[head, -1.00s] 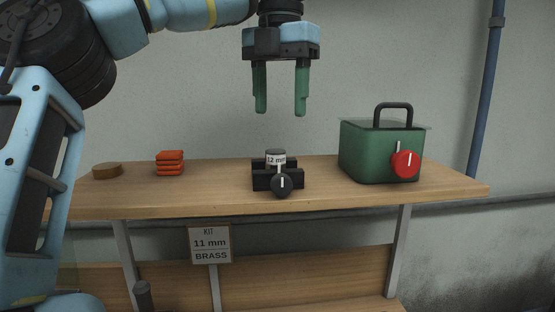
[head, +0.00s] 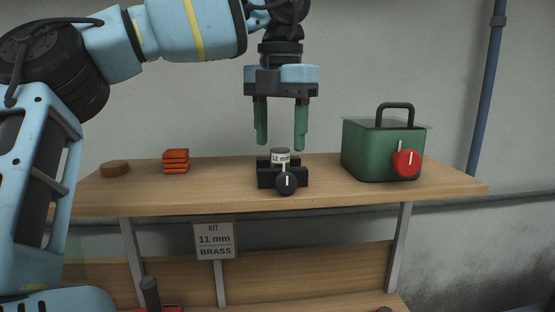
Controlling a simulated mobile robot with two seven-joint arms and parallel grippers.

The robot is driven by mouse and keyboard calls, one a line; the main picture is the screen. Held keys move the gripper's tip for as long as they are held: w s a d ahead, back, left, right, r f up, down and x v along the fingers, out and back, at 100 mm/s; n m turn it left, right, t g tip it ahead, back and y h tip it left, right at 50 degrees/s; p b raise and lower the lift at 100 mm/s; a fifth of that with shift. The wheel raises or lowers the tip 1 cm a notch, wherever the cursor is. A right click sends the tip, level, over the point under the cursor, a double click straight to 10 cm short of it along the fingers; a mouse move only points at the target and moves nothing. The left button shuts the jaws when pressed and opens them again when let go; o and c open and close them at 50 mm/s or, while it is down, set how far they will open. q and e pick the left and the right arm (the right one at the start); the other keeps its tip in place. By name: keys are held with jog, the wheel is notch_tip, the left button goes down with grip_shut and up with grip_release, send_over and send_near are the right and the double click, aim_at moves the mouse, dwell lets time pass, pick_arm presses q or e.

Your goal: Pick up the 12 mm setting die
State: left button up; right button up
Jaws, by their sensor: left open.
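The 12 mm setting die (head: 281,158) is a small grey cylinder with a white "12 mm" label. It stands upright in a black holder (head: 268,176) with a round black knob (head: 286,183) on its front, on the wooden bench. My left gripper (head: 280,142) points straight down above the die. Its two green fingers are apart and empty, one to each side of the die in the picture, with their tips slightly above it. My right gripper is not in view.
A green box (head: 372,150) with a black handle and red knob stands right of the holder. Orange stacked pieces (head: 176,161) and a round brown disc (head: 115,168) lie to the left on the bench (head: 220,190). A sign (head: 214,241) below reads "KIT 11 mm BRASS".

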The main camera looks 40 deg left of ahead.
aim_at(280, 163)
pick_arm(q)
jog(key=shift+f, duration=1.15)
jog(key=shift+c, duration=0.5)
grip_shut()
